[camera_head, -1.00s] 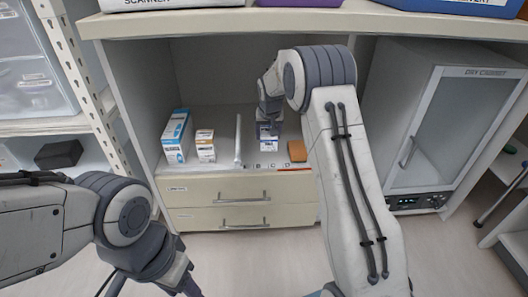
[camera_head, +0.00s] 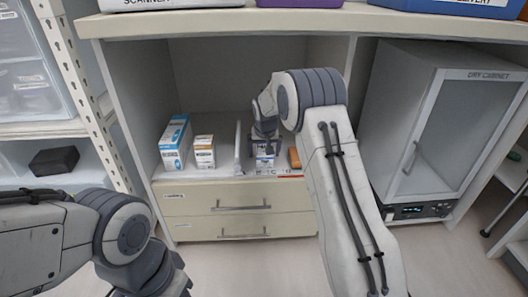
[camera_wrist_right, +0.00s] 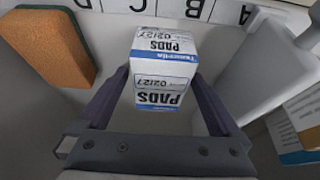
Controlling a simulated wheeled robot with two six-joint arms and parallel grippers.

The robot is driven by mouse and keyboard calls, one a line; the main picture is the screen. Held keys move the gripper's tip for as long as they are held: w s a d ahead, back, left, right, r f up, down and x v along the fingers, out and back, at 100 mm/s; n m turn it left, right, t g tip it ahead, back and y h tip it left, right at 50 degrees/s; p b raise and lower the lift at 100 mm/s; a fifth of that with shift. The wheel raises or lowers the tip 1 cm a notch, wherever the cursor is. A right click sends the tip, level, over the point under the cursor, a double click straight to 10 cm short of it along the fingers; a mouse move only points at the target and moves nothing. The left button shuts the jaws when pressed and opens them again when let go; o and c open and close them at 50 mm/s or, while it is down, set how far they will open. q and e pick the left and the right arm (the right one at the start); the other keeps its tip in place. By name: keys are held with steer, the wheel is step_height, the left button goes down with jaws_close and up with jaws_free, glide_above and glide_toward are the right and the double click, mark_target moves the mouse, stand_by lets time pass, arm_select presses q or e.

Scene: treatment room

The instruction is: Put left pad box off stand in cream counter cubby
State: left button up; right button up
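The pad box (camera_head: 264,149), white and blue with "PADS 02/27" print, is inside the counter's open cubby (camera_head: 215,95), right of a thin white upright divider (camera_head: 238,148). It also shows in the right wrist view (camera_wrist_right: 164,48), its top face towards the camera and its printed front towards the lettered shelf edge. My right gripper (camera_head: 264,138) reaches in from above; its fingertips (camera_wrist_right: 163,78) lie close against both sides of the box and appear shut on it. Whether the box bottom touches the shelf is unclear. My left arm is at lower left, its fingers out of frame.
A tall blue-white box (camera_head: 175,142) and an orange-white box (camera_head: 204,151) stand left of the divider. An orange block (camera_head: 294,157) lies right of the pad box. Drawers (camera_head: 240,198) are below, the dry cabinet (camera_head: 450,125) is at right. The counter top (camera_head: 300,20) overhangs the cubby.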

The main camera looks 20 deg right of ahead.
steer(key=shift+r, duration=0.2)
steer(key=p+v, duration=0.5)
steer(key=v, duration=0.5)
steer(key=shift+s+r, duration=0.15)
steer(key=shift+r, duration=0.2)
steer(key=s+a+r+n+g+y, duration=0.1)
steer(key=s+a+r+n, duration=0.15)
steer(key=s+a, duration=0.55)
steer(key=s+a+r+n+y, duration=0.1)
steer(key=s+a+r+n, duration=0.15)
steer(key=s+a, duration=0.5)
steer(key=s+a+n+g, duration=0.1)
steer(key=s+a+n, duration=0.1)
steer(key=s, duration=1.1)
steer(key=s+a+f+n+g, duration=0.1)
steer(key=s+a+n+g, duration=0.1)
steer(key=s, duration=1.1)
steer(key=shift+s+f+n, duration=0.25)
steer(key=shift+s+n, duration=0.1)
steer(key=shift+n, duration=0.45)
